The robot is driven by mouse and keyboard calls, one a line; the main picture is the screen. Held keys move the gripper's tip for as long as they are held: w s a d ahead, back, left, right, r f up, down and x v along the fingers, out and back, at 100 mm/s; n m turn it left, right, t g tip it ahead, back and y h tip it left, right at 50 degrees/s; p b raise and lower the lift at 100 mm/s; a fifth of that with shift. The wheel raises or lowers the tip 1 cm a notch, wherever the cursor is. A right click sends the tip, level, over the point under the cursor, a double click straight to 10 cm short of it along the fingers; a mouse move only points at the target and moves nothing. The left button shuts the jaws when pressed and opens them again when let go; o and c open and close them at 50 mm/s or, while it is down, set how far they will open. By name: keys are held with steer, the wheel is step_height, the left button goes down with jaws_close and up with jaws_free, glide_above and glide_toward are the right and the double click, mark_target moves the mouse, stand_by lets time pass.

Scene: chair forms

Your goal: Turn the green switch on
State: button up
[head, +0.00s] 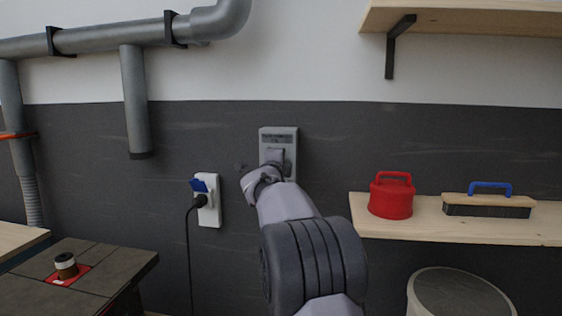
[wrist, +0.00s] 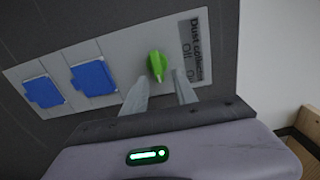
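The green switch (wrist: 157,66) is a small knob on a grey panel (wrist: 125,62) in the wrist view. Its narrow end points down in the picture. A label beside it reads "Dust collector", with "Off" and "On". My gripper (wrist: 159,80) is open, one finger on each side of the knob's lower end. I cannot tell whether either finger touches it. In the head view my gripper (head: 272,165) is in front of the grey wall box (head: 278,132), and the green switch is hidden.
Two blue covers (wrist: 93,78) sit on the panel beside the switch. A white socket (head: 212,214) with a black plug and cable is to the left. A shelf (head: 430,222) at right holds a red container (head: 391,197) and a brush (head: 487,204). A table (head: 110,262) stands lower left.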

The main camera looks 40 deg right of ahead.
steer(key=p+v, duration=0.1)
steer(key=v, duration=1.6)
steer(key=shift+s, duration=0.2)
steer(key=shift+a, duration=0.15)
